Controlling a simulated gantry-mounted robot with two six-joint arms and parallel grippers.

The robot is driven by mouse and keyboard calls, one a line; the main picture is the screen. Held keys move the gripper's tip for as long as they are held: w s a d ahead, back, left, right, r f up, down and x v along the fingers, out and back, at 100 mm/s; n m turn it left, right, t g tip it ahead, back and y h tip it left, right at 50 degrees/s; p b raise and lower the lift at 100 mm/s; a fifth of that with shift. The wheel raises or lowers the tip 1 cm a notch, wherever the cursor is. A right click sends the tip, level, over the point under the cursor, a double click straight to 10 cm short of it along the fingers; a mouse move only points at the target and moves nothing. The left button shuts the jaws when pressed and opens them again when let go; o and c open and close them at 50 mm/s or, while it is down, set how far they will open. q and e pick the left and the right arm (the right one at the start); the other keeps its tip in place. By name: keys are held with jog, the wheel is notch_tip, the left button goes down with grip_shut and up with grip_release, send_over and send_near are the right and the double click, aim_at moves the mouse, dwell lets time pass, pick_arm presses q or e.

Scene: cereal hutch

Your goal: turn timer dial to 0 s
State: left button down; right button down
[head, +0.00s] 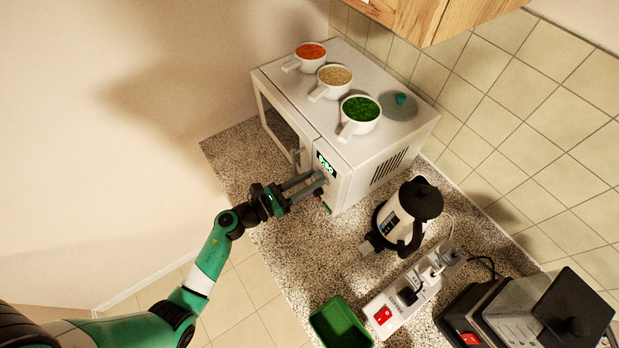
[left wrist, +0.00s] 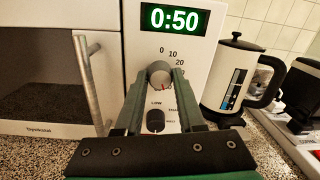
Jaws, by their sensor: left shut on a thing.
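A white microwave (head: 345,160) stands on the counter. In the left wrist view its green display (left wrist: 172,19) reads 0:50. The round grey timer dial (left wrist: 159,73) sits below the display, with marks 0, 10 and 20 around its upper right side. A red mark shows low on the dial. My left gripper (head: 316,182) is at the control panel, its two fingers shut on the dial from either side; they also show in the left wrist view (left wrist: 161,83). A darker lower knob (left wrist: 155,121) sits below, between the fingers. My right gripper is out of view.
The microwave door handle (left wrist: 89,80) stands close left of the gripper. Three cups (head: 333,80) stand on top of the microwave. A kettle (head: 404,212), a power strip (head: 407,290) and a green tray (head: 340,324) stand to the right.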

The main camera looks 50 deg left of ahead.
pick_arm(q)
jog(key=n+p, duration=0.1)
jog(key=n, duration=0.3)
jog(key=shift+n, duration=0.4)
jog(key=n+p, duration=0.2)
jog(key=n, duration=0.1)
jog(key=shift+n+y, duration=0.3)
jog(key=shift+n, duration=0.1)
jog(key=n+p, duration=0.2)
jog(key=n, duration=0.5)
jog(key=n+p, duration=0.1)
jog(key=n, duration=0.3)
jog(key=shift+y+p, duration=0.3)
jog(key=shift+p, duration=0.1)
jog(key=n+p, duration=0.1)
jog(key=n, duration=0.4)
jog(key=shift+p, duration=0.3)
jog(key=n+p, duration=0.1)
jog(key=n, duration=0.2)
jog(key=shift+d+n, duration=0.1)
jog(key=shift+n, duration=0.2)
jog(key=shift+n+p, duration=0.75)
jog(key=shift+n, duration=1.45)
jog(key=shift+f, duration=0.1)
